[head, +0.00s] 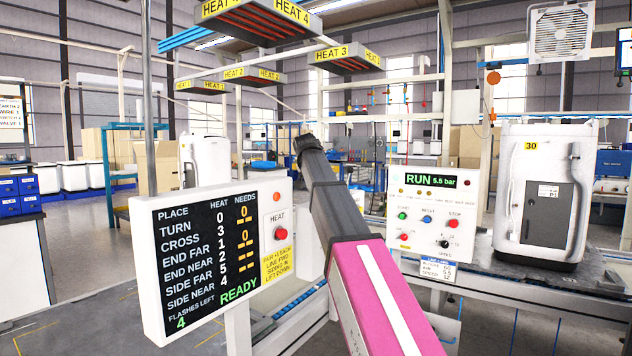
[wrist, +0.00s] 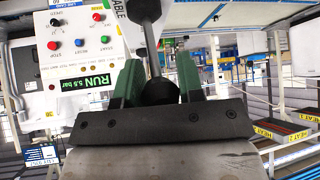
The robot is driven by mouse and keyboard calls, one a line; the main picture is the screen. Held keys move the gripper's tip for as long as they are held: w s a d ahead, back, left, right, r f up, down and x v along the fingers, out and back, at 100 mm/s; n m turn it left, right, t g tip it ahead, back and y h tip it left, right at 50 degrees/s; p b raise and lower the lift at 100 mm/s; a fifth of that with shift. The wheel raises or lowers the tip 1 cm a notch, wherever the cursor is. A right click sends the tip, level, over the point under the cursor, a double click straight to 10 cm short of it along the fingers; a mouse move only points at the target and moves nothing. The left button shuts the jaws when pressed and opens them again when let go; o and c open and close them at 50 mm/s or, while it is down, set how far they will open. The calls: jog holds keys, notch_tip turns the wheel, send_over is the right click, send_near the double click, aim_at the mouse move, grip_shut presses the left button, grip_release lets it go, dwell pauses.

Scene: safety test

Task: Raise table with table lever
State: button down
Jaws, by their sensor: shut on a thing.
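The table lever (wrist: 151,40) shows in the wrist view as a dark rod ending in a round black knob (wrist: 160,90). A partly cut-off label (wrist: 117,14) reading "ABLE" is beside it. My gripper (wrist: 159,76) has its green fingers on both sides of the knob and is shut on it. In the head view my arm hides the gripper and the lever. Which surface the lever raises cannot be told from these frames.
A white control panel (head: 428,212) reading "RUN 5.5 bar" stands close by; it shows in the wrist view (wrist: 75,60) too. A white sign board (head: 215,255) stands at the left front. A white case (head: 545,195) marked 30 sits on the right bench (head: 500,262).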

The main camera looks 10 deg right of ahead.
jog(key=c, duration=0.8)
grip_release()
jog(key=shift+o, duration=0.2)
jog(key=shift+s, duration=0.1)
jog(key=v, duration=1)
jog(key=shift+s+r, duration=0.25)
jog(key=shift+s+a, duration=0.1)
jog(key=shift+a, duration=0.05)
